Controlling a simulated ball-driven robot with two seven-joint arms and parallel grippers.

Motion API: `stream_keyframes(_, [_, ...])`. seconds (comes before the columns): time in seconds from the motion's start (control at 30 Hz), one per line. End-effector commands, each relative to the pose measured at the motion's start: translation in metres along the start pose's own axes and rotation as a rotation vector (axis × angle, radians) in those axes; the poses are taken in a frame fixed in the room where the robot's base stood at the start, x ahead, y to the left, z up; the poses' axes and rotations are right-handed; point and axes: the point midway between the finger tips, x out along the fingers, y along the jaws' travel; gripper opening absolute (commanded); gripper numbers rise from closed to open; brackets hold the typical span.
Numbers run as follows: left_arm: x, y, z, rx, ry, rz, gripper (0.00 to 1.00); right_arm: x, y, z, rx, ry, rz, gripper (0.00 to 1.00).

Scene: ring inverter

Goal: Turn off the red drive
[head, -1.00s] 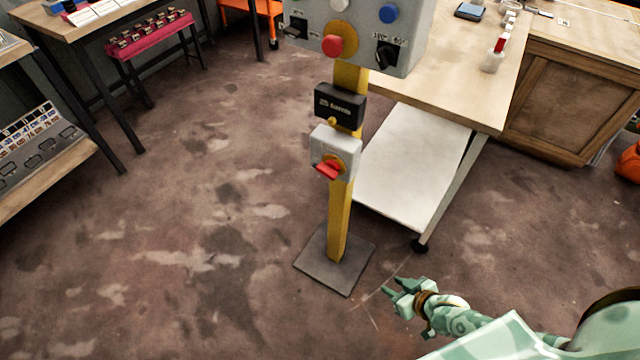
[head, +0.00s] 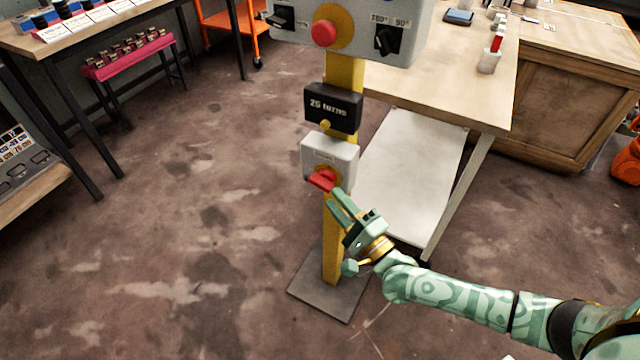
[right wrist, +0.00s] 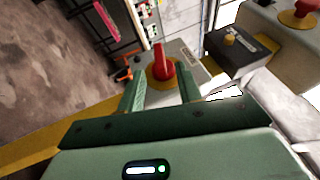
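A grey switch box (head: 342,158) with a red rotary handle (head: 322,180) on a yellow plate is mounted on a yellow post (head: 333,250). My right gripper (head: 340,200) is just below and to the right of the red handle in the head view. In the right wrist view the gripper (right wrist: 160,95) is open, and the red handle (right wrist: 163,62) shows between and beyond its two green fingers. I cannot tell whether a finger touches the handle. My left gripper is not in view.
Above the switch box are a black label box (head: 333,107) and a larger grey control box with a red button (head: 324,33) and black knobs. A wooden table (head: 450,85) stands behind at the right.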

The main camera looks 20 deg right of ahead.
Motion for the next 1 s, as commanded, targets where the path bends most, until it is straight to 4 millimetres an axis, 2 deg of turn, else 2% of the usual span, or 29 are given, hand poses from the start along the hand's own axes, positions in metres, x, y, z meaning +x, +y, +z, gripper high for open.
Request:
stream_keyframes(0.1, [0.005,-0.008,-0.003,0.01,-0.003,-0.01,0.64,0.027,0.003,0.0,0.0,0.0,-0.001,0.35])
stream_keyframes(0.3, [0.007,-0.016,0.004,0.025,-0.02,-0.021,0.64,0.055,0.002,0.0,-0.002,0.0,0.001,0.35])
stream_keyframes(0.43, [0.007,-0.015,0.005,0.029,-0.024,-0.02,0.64,0.062,0.001,0.0,-0.002,0.0,0.002,0.35])
stream_keyframes(0.67, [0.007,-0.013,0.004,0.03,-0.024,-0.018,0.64,0.063,0.001,0.0,-0.003,0.0,0.002,0.35])
stream_keyframes(0.7, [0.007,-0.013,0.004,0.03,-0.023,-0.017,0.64,0.063,0.001,0.0,-0.003,0.0,0.002,0.32])
stream_keyframes(0.8, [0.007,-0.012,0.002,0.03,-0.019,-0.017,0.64,0.063,0.001,0.0,-0.003,0.0,0.002,0.04])
stream_keyframes(0.83, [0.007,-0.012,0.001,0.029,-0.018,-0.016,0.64,0.063,0.001,0.0,-0.003,0.0,0.002,0.0])
stream_keyframes(1.0, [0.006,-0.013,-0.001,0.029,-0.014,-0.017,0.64,0.063,0.0,-0.001,-0.004,0.001,0.003,0.0])
